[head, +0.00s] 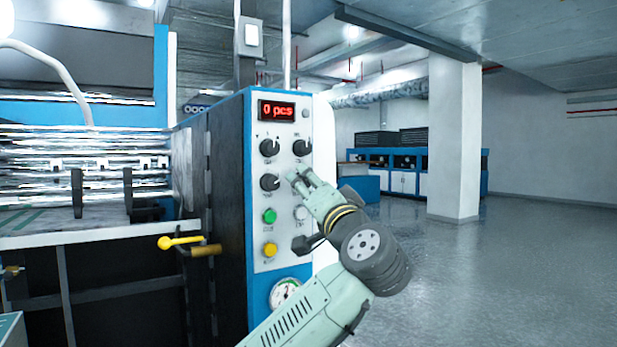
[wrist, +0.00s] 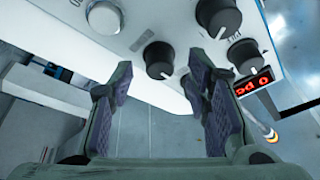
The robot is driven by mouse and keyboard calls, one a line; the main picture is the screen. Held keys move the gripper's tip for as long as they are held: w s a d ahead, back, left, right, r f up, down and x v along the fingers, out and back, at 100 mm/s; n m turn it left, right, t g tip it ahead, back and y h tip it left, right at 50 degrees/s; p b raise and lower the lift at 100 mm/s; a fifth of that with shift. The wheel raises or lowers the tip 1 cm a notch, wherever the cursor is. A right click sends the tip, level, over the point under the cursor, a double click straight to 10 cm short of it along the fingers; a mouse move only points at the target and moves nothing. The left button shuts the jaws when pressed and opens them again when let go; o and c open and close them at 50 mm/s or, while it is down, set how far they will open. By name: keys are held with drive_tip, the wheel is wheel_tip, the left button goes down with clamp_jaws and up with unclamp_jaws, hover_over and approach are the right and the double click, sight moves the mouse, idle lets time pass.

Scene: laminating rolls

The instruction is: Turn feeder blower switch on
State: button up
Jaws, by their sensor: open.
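The control panel (head: 285,235) carries black rotary knobs with labels too small to read, so I cannot tell which is the feeder blower switch. Upper left (head: 269,147), upper right (head: 301,147) and lower left (head: 269,182) knobs show in the head view. My gripper (head: 298,177) is at the lower right position and hides what is there. In the wrist view a black knob (wrist: 158,60) shows between the spread, empty fingers of my gripper (wrist: 160,72). Whether they touch it is unclear.
Below the knobs are a green button (head: 269,216), a white button (head: 301,213), a yellow button (head: 270,249) and a gauge (head: 285,292). A red display (head: 277,110) reads "0 pcs". A yellow-handled lever (head: 180,242) sticks out at left. Open floor (head: 500,270) lies right.

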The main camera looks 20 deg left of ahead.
drive_tip(key=shift+w+a+r, duration=0.15)
drive_tip(key=shift+w+a, duration=0.25)
drive_tip(key=shift+w, duration=0.1)
drive_tip(key=shift+c, duration=0.6)
clamp_jaws()
